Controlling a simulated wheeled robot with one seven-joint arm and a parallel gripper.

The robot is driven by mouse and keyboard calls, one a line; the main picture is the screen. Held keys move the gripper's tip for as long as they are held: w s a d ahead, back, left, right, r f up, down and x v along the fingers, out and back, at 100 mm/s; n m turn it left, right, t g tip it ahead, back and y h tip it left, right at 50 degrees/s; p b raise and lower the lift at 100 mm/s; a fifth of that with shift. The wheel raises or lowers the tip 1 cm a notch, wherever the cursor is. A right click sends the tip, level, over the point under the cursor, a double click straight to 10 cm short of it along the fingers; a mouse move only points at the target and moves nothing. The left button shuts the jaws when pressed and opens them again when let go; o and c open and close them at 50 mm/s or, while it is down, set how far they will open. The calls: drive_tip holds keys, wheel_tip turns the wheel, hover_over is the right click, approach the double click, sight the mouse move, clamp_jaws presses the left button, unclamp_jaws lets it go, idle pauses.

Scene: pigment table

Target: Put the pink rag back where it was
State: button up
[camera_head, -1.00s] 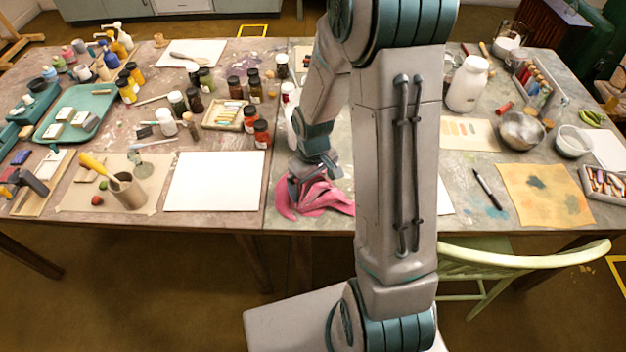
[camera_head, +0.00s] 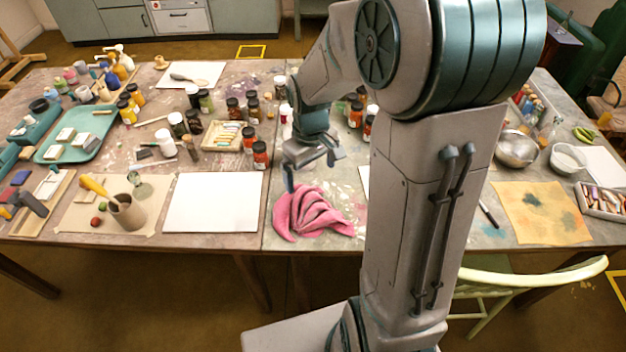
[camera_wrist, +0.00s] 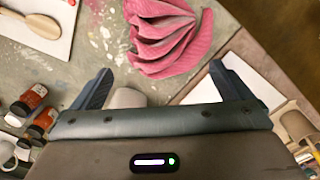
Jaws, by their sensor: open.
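The pink rag (camera_head: 312,212) lies crumpled in folds on the front part of the table, just right of a white sheet. It also shows at the top of the wrist view (camera_wrist: 172,36). My gripper (camera_head: 313,178) is open and empty, held above and behind the rag, apart from it. In the wrist view its two fingers (camera_wrist: 160,82) are spread wide with nothing between them, and the rag lies beyond the fingertips.
The blank white sheet (camera_head: 213,202) lies left of the rag. Red-labelled jars (camera_head: 260,155) stand behind that sheet. A tan stained sheet (camera_head: 541,213) lies at the right. My arm hides the middle of the table. A pale green chair (camera_head: 530,280) stands at the front right.

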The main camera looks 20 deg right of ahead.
drive_tip(key=s+r+m+t, duration=0.2)
drive_tip(key=s+r+m, duration=0.2)
drive_tip(key=s+r, duration=0.6)
drive_tip(key=s, duration=0.4)
drive_tip(key=shift+a+m+t, duration=0.25)
drive_tip(key=shift+m+t, duration=0.05)
drive_tip(key=shift+t, duration=0.1)
